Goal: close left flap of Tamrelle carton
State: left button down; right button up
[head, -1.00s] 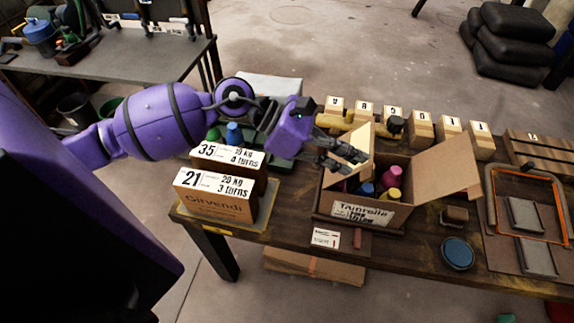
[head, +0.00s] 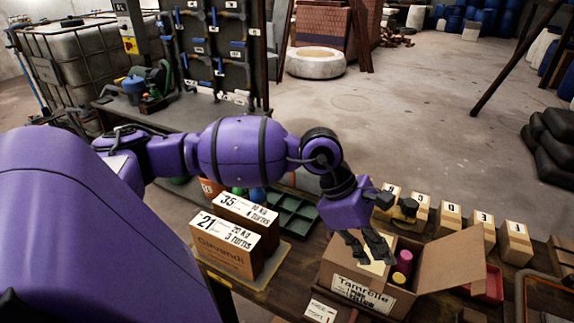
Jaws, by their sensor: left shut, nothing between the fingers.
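The Tamrelle carton (head: 362,293) stands on the bench at the lower right, its labelled front toward me. Its right flap (head: 450,263) is open and leans outward to the right. A pale patch that looks like the left flap (head: 377,267) shows below my left gripper's fingers; the gripper hides much of it, so its exact angle is unclear. My left gripper (head: 374,257) is shut and empty, fingers pointing down over the carton's left half. I cannot tell whether it touches the flap. A pink bottle (head: 404,262) and a yellow one show inside the carton. My right gripper is not in view.
Two labelled boxes, marked 35 (head: 246,216) and 21 (head: 222,248), stand left of the carton. A green divided tray (head: 291,214) lies behind them. Small numbered blocks (head: 482,232) line the bench's back edge. A red tray (head: 490,285) sits right of the carton.

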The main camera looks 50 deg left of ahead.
pick_arm(q)
jog(key=f+y, duration=0.1)
jog(key=d+f+g+y+b, duration=0.1)
jog(key=y, duration=0.1)
jog(key=shift+w+d, duration=0.25)
jog(key=shift+w, duration=0.05)
jog(key=shift+f+b, duration=0.35)
jog(key=shift+b, duration=0.05)
jog(key=shift+b+x, duration=0.85)
jog(key=shift+x, duration=0.25)
jog(key=shift+w+d+f, duration=0.1)
jog(key=shift+d+f, duration=0.1)
jog(key=shift+d, duration=0.15)
jog(key=shift+f+b, duration=0.1)
jog(key=shift+b, duration=0.25)
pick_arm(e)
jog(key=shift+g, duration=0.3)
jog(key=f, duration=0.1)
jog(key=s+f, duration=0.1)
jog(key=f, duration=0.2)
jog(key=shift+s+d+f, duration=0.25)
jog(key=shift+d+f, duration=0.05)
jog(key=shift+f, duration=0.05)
pick_arm(q)
jog(key=shift+d, duration=0.1)
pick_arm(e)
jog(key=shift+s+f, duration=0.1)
